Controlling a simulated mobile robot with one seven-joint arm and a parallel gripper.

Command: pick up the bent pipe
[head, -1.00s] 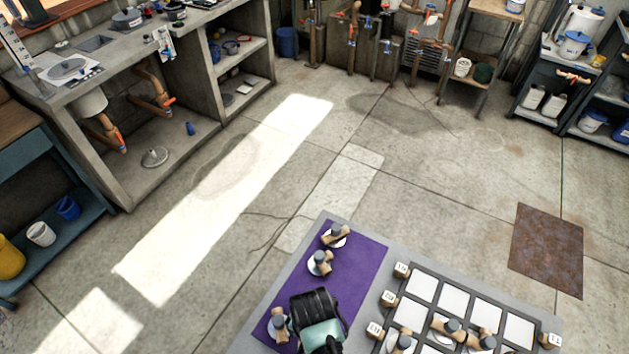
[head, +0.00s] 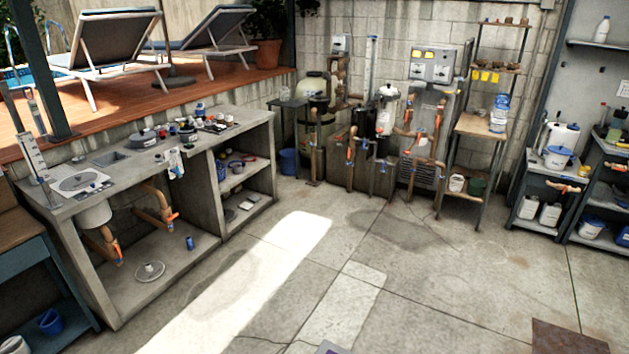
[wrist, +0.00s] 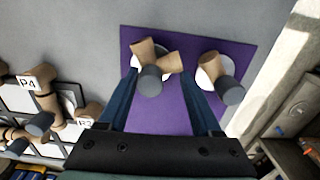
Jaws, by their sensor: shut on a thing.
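In the wrist view my gripper (wrist: 162,80) reaches over a purple mat (wrist: 185,118) with its two dark blue fingers on either side of a tan pipe piece, which I take as the bent pipe (wrist: 143,52). This pipe has two tan arms in a V and a grey end facing the camera, with a white disc partly showing beneath it. My gripper is shut on it; the exact contact is hard to see. A second tan pipe piece (wrist: 213,70) with a grey end sits on a white disc to the right, outside the fingers.
At left in the wrist view, a rack of white squares holds more pipe pieces, with labels P4 (wrist: 28,83) and R3 (wrist: 86,122). In the head view, a concrete workbench (head: 245,128) stands left and shelves (head: 545,180) right. The floor (head: 420,290) between is clear.

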